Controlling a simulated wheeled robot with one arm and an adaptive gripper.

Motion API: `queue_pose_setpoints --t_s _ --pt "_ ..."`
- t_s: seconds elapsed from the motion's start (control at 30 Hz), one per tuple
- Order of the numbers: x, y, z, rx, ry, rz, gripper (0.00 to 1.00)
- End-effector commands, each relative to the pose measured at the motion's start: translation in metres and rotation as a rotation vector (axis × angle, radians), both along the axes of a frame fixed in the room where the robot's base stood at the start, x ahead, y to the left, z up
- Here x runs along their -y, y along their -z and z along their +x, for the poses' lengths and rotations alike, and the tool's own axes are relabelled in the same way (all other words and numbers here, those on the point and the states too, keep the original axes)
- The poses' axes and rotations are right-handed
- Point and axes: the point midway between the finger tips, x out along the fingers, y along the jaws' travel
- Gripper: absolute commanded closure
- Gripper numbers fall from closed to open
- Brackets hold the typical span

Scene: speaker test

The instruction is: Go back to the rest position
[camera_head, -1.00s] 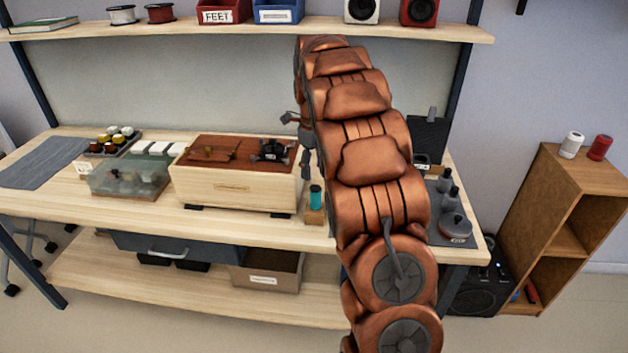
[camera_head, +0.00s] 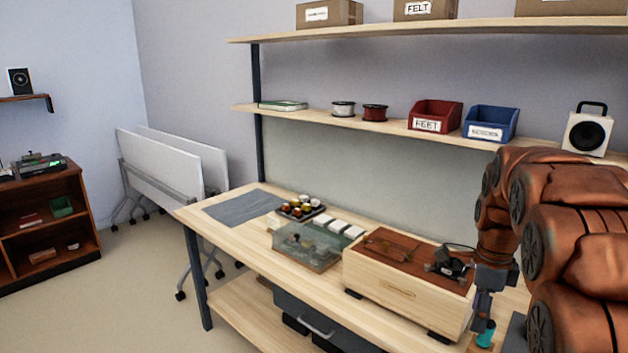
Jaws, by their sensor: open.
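My copper-coloured arm fills the right side of the view. My gripper (camera_head: 482,318) hangs from it at the lower right, dark grey and pointing down. Its jaws are open, and I see nothing held between them. A teal cylinder (camera_head: 487,333) shows just below the fingertips in the picture; I cannot tell the distance between them. A wooden box (camera_head: 398,292) with a red-brown top stands on the workbench (camera_head: 240,238), just left of the gripper. A small black device (camera_head: 450,268) lies on that top.
Left on the bench are a clear container (camera_head: 307,247), a tray of small jars (camera_head: 300,208) and a grey mat (camera_head: 243,207). A shelf (camera_head: 300,113) above holds red (camera_head: 435,115) and blue bins (camera_head: 490,123) and a white speaker (camera_head: 587,132). Floor is clear at left.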

Motion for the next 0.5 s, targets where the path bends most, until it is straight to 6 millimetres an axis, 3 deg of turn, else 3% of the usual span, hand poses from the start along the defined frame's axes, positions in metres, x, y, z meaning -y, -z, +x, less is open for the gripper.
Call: queue_pose_setpoints --t_s 0.1,0.5 --pt "-0.025 -0.005 -0.029 -0.009 -0.205 0.012 0.42" --pt "-0.092 -0.003 -0.132 -0.040 -0.927 0.073 0.42"
